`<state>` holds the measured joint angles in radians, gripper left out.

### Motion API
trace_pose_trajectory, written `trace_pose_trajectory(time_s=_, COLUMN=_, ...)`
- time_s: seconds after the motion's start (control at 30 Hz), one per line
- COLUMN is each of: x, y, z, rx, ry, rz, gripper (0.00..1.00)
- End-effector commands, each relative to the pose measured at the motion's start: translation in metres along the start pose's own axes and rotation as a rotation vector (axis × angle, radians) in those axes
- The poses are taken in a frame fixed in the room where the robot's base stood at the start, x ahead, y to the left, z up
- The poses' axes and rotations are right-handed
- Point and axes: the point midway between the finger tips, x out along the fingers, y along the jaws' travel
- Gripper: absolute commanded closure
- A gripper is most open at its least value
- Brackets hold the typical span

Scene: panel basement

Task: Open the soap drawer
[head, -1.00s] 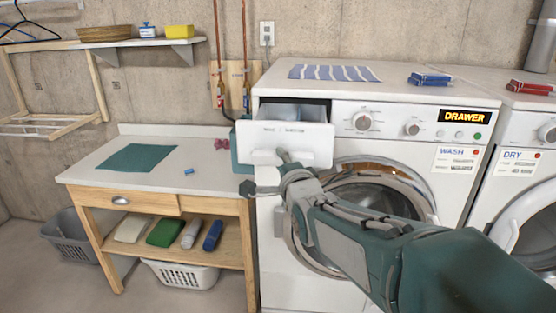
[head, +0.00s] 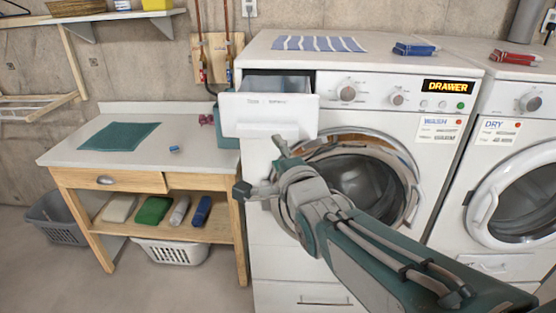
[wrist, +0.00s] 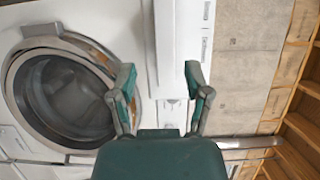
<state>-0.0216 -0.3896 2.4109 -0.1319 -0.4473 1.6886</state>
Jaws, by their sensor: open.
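The soap drawer (head: 268,116) is the white box at the top left of the washer (head: 375,80). It is pulled out toward me, and its open top shows a compartment behind the front. The drawer front also shows in the wrist view (wrist: 181,45), turned sideways. My gripper (head: 258,167) is just below the drawer front in the head view. I cannot tell whether a finger touches the drawer. The washer's display reads "DRAWER".
The round washer door (head: 360,180) is shut behind my arm. A wooden bench (head: 150,180) with a green cloth (head: 120,144) stands at the left. The dryer (head: 515,170) is at the right. Open floor lies in front of the bench.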

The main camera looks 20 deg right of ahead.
Motion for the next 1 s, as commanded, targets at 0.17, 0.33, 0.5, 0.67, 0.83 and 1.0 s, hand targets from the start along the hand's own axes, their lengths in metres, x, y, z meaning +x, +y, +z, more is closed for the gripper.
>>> trace_pose_trajectory(time_s=0.17, x=-0.025, y=0.0, z=0.0, rx=0.0, ry=0.0, rz=0.0, gripper=0.37)
trace_pose_trajectory(time_s=0.33, x=-0.037, y=0.001, z=0.0, rx=0.0, ry=0.0, rz=0.002, gripper=0.37)
trace_pose_trajectory(time_s=0.5, x=-0.04, y=0.002, z=0.0, rx=0.001, ry=0.001, rz=0.004, gripper=0.37)
trace_pose_trajectory(time_s=0.67, x=-0.04, y=0.002, z=0.0, rx=0.001, ry=0.001, rz=0.004, gripper=0.37)
trace_pose_trajectory(time_s=0.83, x=-0.043, y=0.009, z=-0.002, rx=-0.078, ry=0.012, rz=0.055, gripper=0.37)
trace_pose_trajectory(time_s=1.0, x=-0.059, y=0.038, z=-0.01, rx=-0.358, ry=0.01, rz=0.255, gripper=0.37)
